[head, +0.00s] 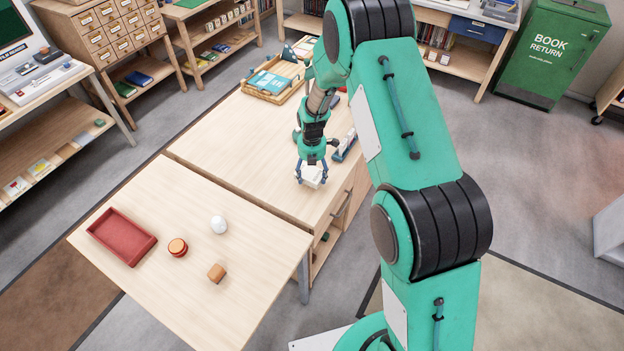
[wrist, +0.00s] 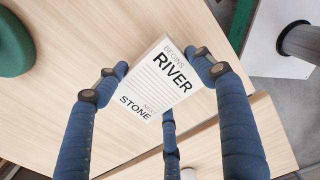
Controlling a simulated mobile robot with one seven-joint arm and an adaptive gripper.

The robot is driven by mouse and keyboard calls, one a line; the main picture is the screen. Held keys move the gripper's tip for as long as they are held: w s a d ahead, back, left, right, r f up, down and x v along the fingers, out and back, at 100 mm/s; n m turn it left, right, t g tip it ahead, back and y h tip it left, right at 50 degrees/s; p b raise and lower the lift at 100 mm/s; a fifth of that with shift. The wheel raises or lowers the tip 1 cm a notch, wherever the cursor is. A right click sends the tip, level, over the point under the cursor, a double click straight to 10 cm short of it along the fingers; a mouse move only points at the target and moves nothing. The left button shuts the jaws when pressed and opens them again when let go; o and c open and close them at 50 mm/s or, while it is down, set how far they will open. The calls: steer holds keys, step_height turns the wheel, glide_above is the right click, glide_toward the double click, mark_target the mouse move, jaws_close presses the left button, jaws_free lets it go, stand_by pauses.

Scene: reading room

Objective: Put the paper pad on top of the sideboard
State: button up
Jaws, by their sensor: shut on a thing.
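The paper pad (head: 313,175) is a small white block, and in the wrist view the pad (wrist: 158,82) shows the printed words RIVER and STONE. My gripper (head: 311,180) is shut on it, with blue fingers around its sides; the gripper also shows in the wrist view (wrist: 160,76). The sideboard (head: 225,128) is the pale wooden cabinet in the middle of the head view. The pad is over the near right part of its top, close to the edge above the handle. I cannot tell whether the pad touches the top.
A wooden tray (head: 297,70) with teal items sits at the sideboard's far end. A dark blue object (head: 345,146) lies beside my gripper. The sideboard's left middle is clear.

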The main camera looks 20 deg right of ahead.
mark_target(312, 179)
steer(key=shift+s+f, duration=0.1)
steer(key=shift+f, duration=1.35)
steer(key=shift+f, duration=0.15)
steer(key=o, duration=1.2)
step_height(312, 179, up, 12)
steer(key=shift+r+p, duration=0.15)
steer(key=shift+p, duration=0.25)
